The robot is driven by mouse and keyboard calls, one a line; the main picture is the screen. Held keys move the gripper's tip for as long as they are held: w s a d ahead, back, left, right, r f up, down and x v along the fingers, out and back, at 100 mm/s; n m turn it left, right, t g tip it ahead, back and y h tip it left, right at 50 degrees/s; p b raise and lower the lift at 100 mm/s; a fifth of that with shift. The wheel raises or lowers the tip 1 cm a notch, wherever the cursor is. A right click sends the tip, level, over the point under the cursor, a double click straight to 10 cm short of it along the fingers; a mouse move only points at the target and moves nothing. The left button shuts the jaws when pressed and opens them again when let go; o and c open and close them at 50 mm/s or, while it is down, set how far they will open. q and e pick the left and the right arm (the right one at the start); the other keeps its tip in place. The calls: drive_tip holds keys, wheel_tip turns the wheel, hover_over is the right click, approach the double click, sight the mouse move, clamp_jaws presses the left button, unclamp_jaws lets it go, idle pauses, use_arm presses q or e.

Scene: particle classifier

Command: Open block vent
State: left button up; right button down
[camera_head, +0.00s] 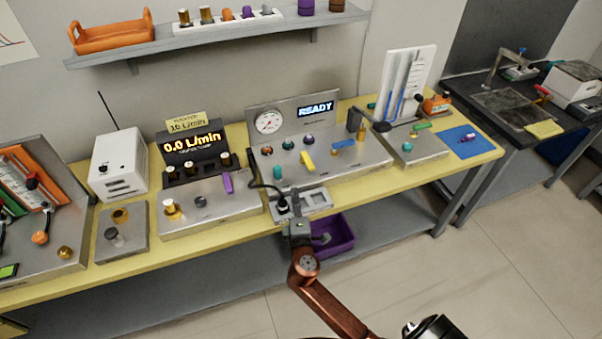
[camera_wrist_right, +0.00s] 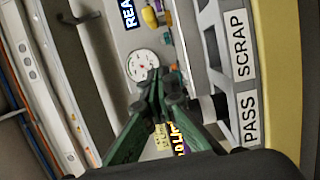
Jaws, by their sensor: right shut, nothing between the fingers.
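The middle panel (camera_head: 325,172) carries a round white gauge (camera_head: 268,121), a READY display (camera_head: 315,108), a yellow lever (camera_head: 308,161), a blue lever (camera_head: 343,145) and several knobs. No label readable here names the block vent, so I cannot tell which part it is. My right gripper (camera_head: 282,203) is at the panel's front edge, beside the small grey tray. In the right wrist view its dark green fingers (camera_wrist_right: 160,88) are shut and empty, with their tips in front of the gauge (camera_wrist_right: 142,65). My left gripper is not in view.
A left panel has a purple lever (camera_head: 228,182) and a 0.0 L/min display (camera_head: 192,142). A right panel has a green lever (camera_head: 421,126). The tray has PASS (camera_wrist_right: 250,117) and SCRAP (camera_wrist_right: 239,45) labels. A purple bin (camera_head: 335,236) sits below the bench's front edge.

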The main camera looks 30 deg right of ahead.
sight(303, 178)
drive_tip(key=b+x, duration=0.1)
drive_tip(key=x, duration=0.9)
drive_tip(key=shift+a, duration=0.1)
drive_tip(key=d, duration=0.1)
drive_tip(key=s+d, duration=0.1)
drive_tip(key=d, duration=0.1)
drive_tip(key=shift+d+r, duration=0.1)
drive_tip(key=shift+d, duration=0.05)
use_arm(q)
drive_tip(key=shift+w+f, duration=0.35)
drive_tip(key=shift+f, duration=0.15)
use_arm(e)
drive_tip(key=shift+d, duration=0.3)
